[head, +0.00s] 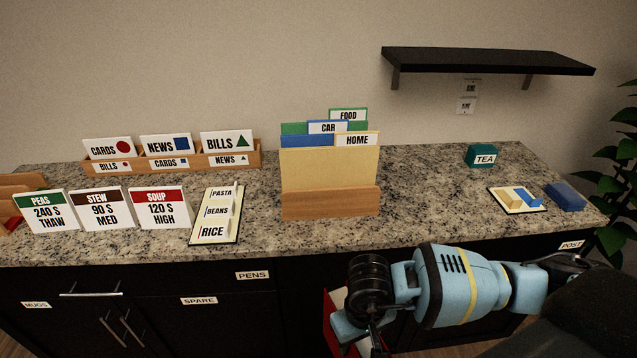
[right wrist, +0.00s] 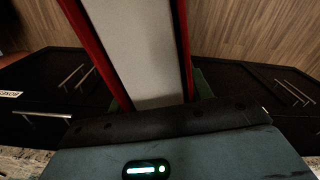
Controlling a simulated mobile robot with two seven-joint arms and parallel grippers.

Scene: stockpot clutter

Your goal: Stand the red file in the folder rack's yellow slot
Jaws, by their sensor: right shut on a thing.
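The red file (head: 328,322) shows as a red edge with a white face low in the head view, in front of the counter and below its top. It fills the middle of the right wrist view (right wrist: 97,52) as red sides around a pale panel. My right gripper (head: 355,335) is shut on it; the gripper hides part of it. The wooden folder rack (head: 330,204) stands on the counter, behind and above the gripper. It holds a yellow HOME folder (head: 330,168), a blue CAR folder (head: 305,141) and a green FOOD folder (head: 348,115). The slots' inside is hidden. My left gripper is not in view.
Left stand a card holder (head: 200,160), PEAS, STEW and SOUP cards (head: 160,210) and a list board (head: 215,215). Right are a TEA box (head: 482,156), a block board (head: 515,200) and a blue block (head: 566,196). A shelf (head: 480,60) hangs above.

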